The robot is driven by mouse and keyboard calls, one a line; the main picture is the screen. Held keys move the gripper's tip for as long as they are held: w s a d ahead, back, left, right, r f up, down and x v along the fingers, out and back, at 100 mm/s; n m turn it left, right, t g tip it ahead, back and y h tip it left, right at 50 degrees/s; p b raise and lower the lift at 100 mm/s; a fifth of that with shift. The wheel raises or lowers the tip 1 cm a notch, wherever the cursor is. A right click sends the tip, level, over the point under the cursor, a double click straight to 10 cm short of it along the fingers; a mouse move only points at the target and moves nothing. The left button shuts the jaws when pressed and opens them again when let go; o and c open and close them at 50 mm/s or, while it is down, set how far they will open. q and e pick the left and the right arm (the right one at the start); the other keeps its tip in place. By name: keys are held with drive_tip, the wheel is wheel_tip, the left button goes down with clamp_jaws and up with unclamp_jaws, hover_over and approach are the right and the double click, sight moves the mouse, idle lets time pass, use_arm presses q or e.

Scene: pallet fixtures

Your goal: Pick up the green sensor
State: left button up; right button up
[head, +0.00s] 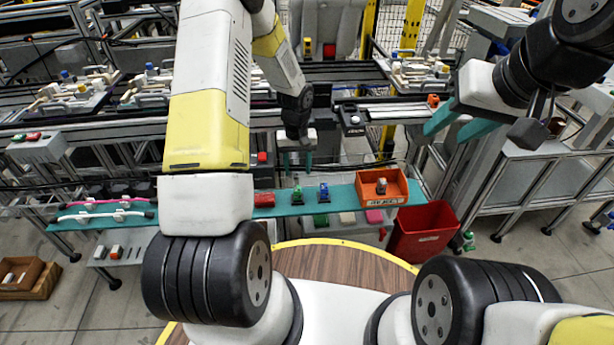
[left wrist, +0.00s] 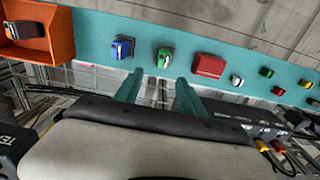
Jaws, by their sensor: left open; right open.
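The green sensor (head: 297,193) stands on a teal shelf (head: 346,200), between a red block (head: 264,199) and a blue sensor (head: 323,191). In the left wrist view the green sensor (left wrist: 165,57) is just beyond the fingertips, a little right of the middle of the gap. My left gripper (head: 297,168) is open and empty, with its teal fingers pointing down by the green sensor; it also shows in the left wrist view (left wrist: 159,78). The fingers appear apart from it. My right gripper (head: 457,122) is open and empty at the upper right, away from the shelf.
An orange reject bin (head: 392,199) holding a small part sits at the shelf's right end, with a red bin (head: 424,232) below it. Pink and white cables (head: 100,214) lie on the shelf's left. A conveyor structure (head: 350,103) runs behind. Small parts sit on a lower shelf.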

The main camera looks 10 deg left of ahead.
sight(297, 188)
use_arm(q)
wheel_tip(297, 188, down, 2)
drive_tip(key=shift+s+d+f, duration=0.15)
drive_tip(key=shift+f, duration=0.1)
drive_tip(key=f, duration=0.7)
drive_tip(key=shift+s+a+f, duration=0.2)
drive_tip(key=shift+s, duration=0.2)
clamp_jaws()
